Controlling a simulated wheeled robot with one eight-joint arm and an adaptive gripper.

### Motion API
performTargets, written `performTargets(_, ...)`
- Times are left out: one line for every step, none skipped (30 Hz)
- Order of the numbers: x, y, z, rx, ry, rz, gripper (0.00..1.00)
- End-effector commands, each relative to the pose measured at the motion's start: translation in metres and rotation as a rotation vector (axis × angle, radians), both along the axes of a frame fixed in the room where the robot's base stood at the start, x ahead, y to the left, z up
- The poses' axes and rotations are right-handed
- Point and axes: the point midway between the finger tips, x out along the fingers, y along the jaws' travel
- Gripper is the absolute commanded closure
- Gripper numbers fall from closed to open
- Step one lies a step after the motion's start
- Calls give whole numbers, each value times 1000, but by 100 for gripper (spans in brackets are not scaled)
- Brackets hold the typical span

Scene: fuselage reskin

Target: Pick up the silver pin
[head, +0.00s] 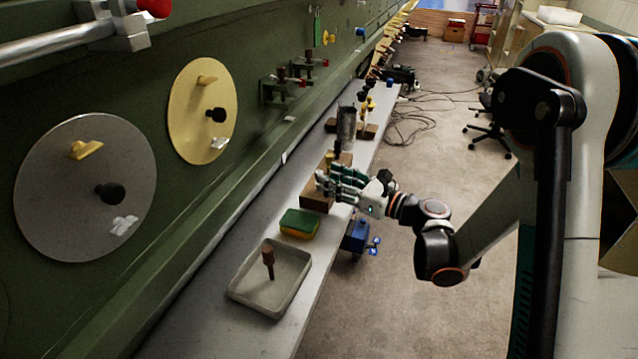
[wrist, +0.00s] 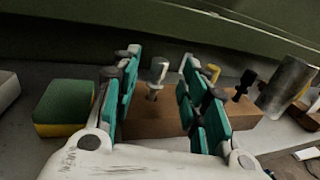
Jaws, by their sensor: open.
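The silver pin (wrist: 157,72) stands upright in a wooden block (wrist: 155,122) in the wrist view. It has a wide rounded head and shows between the two fingers of my open gripper (wrist: 160,58), with no visible contact. In the head view my gripper (head: 326,182) reaches over the bench at the wooden block (head: 313,200). There its fingers hide the silver pin. A yellow pin (wrist: 213,71) and a black pin (wrist: 244,84) stand to the right of the silver one, outside the right finger.
A green and yellow sponge (head: 299,223) lies left of the block in the wrist view. A grey tray (head: 246,299) holding a brown-handled tool is nearer on the bench. A metal cylinder (head: 346,125) stands beyond the block. The green fuselage wall (head: 150,180) runs along the bench.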

Motion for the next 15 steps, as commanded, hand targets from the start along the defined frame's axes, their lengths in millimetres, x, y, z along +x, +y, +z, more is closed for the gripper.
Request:
performTargets(2,5,-2,0,0,2,60)
performTargets(5,8,-2,0,0,1,60)
performTargets(8,13,-3,0,0,2,60)
performTargets(10,17,-4,0,0,3,60)
performTargets(13,21,-4,0,0,3,60)
performTargets(17,25,-4,0,0,2,60)
performTargets(19,29,-3,0,0,2,60)
performTargets(21,32,-3,0,0,3,60)
performTargets(23,35,-3,0,0,2,60)
performTargets(25,36,-2,0,0,1,60)
performTargets(26,37,-2,0,0,0,60)
performTargets(26,38,-2,0,0,-1,60)
performTargets(26,38,-1,0,0,-1,60)
performTargets(26,37,-1,0,0,-1,60)
performTargets(26,37,-1,0,0,-1,60)
